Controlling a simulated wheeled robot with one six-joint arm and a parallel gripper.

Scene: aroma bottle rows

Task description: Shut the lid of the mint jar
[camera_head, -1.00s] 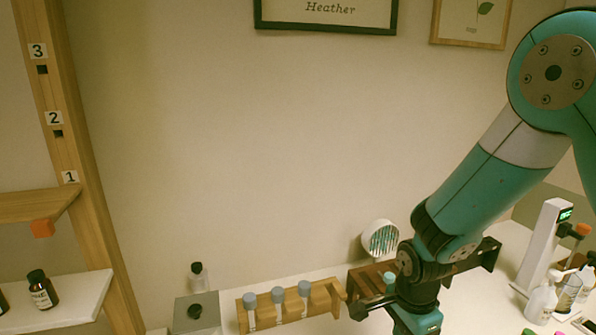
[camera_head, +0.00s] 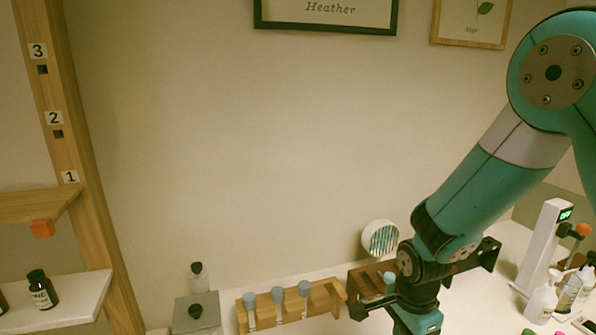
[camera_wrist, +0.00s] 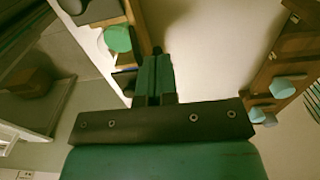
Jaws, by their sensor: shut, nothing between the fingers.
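My gripper (camera_wrist: 156,60) is shut and empty, its two fingers together in the middle of the wrist view. In the head view its teal body shows at the bottom edge and the fingertips are out of sight. A round green top (camera_wrist: 118,38), possibly the mint jar's lid, lies left of the fingers in the wrist view, apart from them, beside a wooden edge. I cannot read a label, and I cannot tell whether this lid is open or shut. No mint jar can be made out for certain in the head view.
A wooden rack (camera_head: 335,291) holds tubes with blue-grey caps. A grey box (camera_head: 196,312) and a dark-capped clear bottle (camera_head: 198,276) stand left of it. A white round fan-like device (camera_head: 381,239) stands behind my arm. White bottles (camera_head: 541,301) and a white display stand (camera_head: 545,245) are at right.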

